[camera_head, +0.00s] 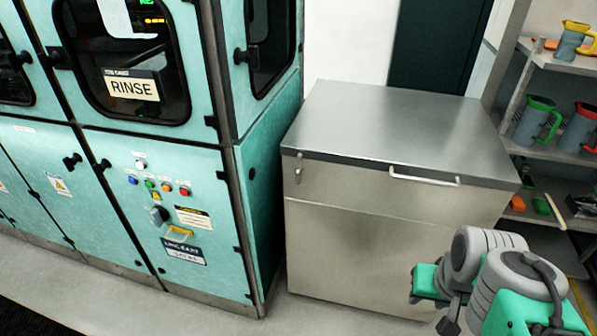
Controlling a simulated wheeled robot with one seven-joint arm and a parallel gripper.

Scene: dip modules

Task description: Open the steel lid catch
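The steel lid catch (298,167) is a small upright metal fitting at the front left of the steel chest (365,252), just under the lid's edge. It looks fastened against the front, but it is too small to tell how it engages. The flat steel lid (390,120) lies shut on the chest. A pale bar handle (424,177) runs along the lid's front edge, right of the catch. Grey and green links of my arm show at the lower right, in front of the chest's right part and well apart from the catch. My gripper's fingertips do not show.
A teal machine with a RINSE sign (133,85) and coloured buttons stands close on the chest's left. Shelves (565,62) with jugs stand to the right. Pale floor (225,318) is free in front of the machine and the chest's left side.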

